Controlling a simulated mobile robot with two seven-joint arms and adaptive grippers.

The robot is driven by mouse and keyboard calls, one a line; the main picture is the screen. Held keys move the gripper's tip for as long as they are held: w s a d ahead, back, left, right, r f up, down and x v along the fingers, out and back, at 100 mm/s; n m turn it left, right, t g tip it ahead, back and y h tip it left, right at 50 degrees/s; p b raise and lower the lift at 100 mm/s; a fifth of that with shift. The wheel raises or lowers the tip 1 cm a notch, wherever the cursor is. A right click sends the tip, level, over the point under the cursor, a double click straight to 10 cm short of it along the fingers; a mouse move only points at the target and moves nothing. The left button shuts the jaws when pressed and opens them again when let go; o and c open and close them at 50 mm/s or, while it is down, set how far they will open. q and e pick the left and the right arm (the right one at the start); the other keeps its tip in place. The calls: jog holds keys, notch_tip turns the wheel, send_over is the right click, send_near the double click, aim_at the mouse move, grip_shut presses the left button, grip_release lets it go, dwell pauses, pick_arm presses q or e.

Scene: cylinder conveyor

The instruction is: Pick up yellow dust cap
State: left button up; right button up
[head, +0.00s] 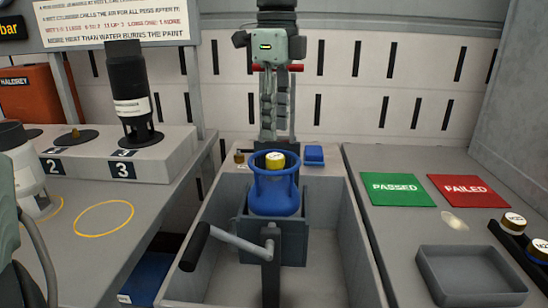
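A round yellow cap (276,160) with a marked top sits in the open top of a blue cylinder (275,190). The blue cylinder stands upright in a grey holder at the middle of the head view. No gripper is touching the cap. Part of a grey-green arm with a cable, which seems to be my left arm, shows at the lower left edge. I cannot make out its fingers or whether they are open. My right gripper is not in view.
A lever handle (237,242) juts out before the holder. A tall black cylinder (127,85) stands on position 3 at left. Green PASSED (397,188) and red FAILED (467,190) pads, an empty grey tray (470,275) and labelled round caps (514,222) lie at right.

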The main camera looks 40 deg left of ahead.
aim_at(275, 156)
pick_arm(q)
jog(key=shift+s+f, duration=0.1)
jog(key=shift+f, duration=0.4)
notch_tip(275, 156, down, 5)
jog(key=shift+f+p, duration=0.1)
jog(key=shift+p, duration=0.25)
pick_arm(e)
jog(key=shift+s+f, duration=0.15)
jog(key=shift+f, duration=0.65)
pick_arm(q)
jog(key=shift+c, duration=0.5)
jog(key=c, duration=0.4)
